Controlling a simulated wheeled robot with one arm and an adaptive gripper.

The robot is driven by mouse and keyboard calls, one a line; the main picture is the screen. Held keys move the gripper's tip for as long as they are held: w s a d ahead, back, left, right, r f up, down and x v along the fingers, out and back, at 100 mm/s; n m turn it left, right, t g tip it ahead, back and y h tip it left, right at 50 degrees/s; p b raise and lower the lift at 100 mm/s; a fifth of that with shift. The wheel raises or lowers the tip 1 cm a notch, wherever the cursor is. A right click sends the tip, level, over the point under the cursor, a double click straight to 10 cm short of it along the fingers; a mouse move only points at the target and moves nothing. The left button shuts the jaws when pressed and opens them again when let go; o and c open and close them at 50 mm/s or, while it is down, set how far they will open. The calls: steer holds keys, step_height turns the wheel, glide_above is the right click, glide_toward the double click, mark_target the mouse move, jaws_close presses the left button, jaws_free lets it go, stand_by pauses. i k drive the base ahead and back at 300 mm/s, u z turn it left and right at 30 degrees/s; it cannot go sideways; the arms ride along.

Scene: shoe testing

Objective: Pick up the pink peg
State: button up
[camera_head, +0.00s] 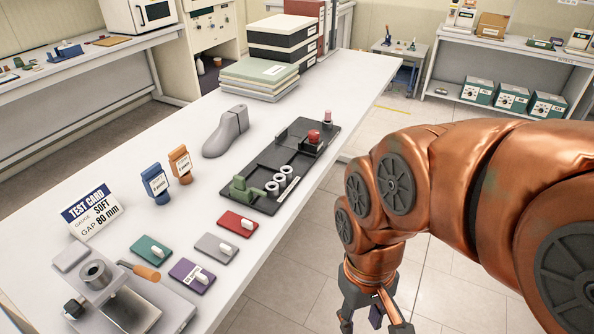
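A small pinkish peg-like piece (327,117) stands upright near the far end of a black fixture board (262,205) on the white table. A red rounded knob (314,137) stands on a dark block just in front of it. I cannot tell for certain which of the two is the pink peg. My gripper (375,322) hangs at the bottom edge, to the right of the table and well apart from the board. Its fingers are spread, with no object seen held between them. Their tips are partly cut off.
The board also carries a green clamp (242,190) and white rings (279,180). A grey shoe last (226,132), swatch cards (239,223), a test card sign (90,210) and a metal gauge (120,300) share the table (330,90). Clear floor lies right of the table.

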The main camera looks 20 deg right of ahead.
mark_target(328, 117)
steer(key=z, duration=1.6)
steer(key=i, duration=1.45)
steer(key=u, duration=2.65)
